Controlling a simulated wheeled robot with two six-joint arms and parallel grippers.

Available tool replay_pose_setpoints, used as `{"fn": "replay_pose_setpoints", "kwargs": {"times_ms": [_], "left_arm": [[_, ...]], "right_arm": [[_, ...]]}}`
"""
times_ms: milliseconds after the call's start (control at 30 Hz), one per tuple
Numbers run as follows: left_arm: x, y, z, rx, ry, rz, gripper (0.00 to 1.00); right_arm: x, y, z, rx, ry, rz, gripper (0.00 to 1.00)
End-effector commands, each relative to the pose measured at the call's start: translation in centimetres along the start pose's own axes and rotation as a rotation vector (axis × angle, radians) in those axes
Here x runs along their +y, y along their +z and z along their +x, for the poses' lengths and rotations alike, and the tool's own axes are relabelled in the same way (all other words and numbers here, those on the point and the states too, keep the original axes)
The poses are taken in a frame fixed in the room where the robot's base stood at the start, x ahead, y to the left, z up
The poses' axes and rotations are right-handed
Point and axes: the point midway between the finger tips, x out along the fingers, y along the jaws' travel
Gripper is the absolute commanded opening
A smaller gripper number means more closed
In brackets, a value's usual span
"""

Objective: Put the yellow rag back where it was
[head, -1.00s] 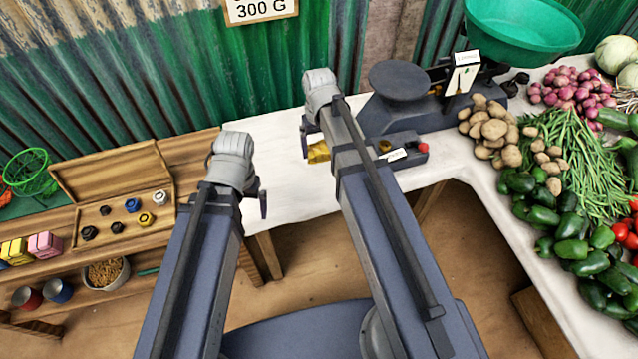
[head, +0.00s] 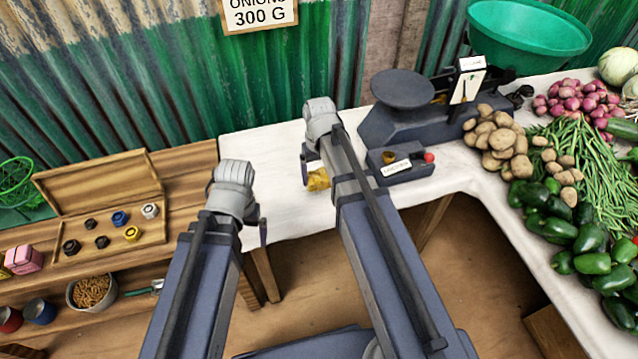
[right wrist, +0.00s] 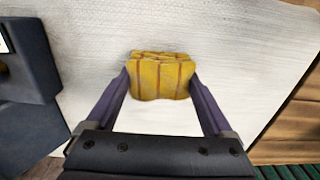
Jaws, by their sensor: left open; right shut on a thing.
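The yellow rag (right wrist: 160,78) is a folded yellow cloth with darker stripes. In the right wrist view it sits between the two fingers of my right gripper (right wrist: 160,88), which is shut on it. In the head view a small part of the rag (head: 318,180) shows beside the right gripper (head: 312,172), over the white-covered table; the arm hides the rest. I cannot tell whether the rag touches the cloth. My left gripper (head: 240,218) is open near the left end of the white table, with no object visible in it.
A dark scale (head: 430,118) with a round plate and green bowl (head: 528,38) stands at the back right. A dark box with a red button (head: 402,166) is just right of my right gripper. Vegetables crowd the right side. A wooden weight case (head: 108,240) is at left.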

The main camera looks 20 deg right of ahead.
Motion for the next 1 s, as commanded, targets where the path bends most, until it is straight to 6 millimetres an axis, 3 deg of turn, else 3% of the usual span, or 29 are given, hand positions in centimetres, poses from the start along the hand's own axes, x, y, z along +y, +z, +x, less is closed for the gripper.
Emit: {"fn": "replay_pose_setpoints", "kwargs": {"times_ms": [33,167,600,633,767,1000], "left_arm": [[0.1,-0.1,1.3,0.0,0.0,0.0,1.0],[0.3,-0.2,2.7,0.0,0.0,0.0,1.0],[0.3,-0.2,3.1,0.0,0.0,0.0,1.0],[0.3,-0.2,3.0,0.0,0.0,0.0,1.0],[0.3,-0.2,2.9,0.0,0.0,0.0,1.0],[0.3,-0.2,2.9,0.0,0.0,0.0,1.0]], "right_arm": [[0.0,0.0,1.3,0.0,0.0,0.0,0.42],[0.0,0.0,2.8,0.0,0.0,0.0,0.42],[0.0,0.0,3.1,0.0,0.0,0.0,0.42],[0.0,0.0,3.1,0.0,0.0,0.0,0.87],[0.0,0.0,3.0,0.0,0.0,0.0,1.0],[0.0,0.0,2.9,0.0,0.0,0.0,1.0]]}}
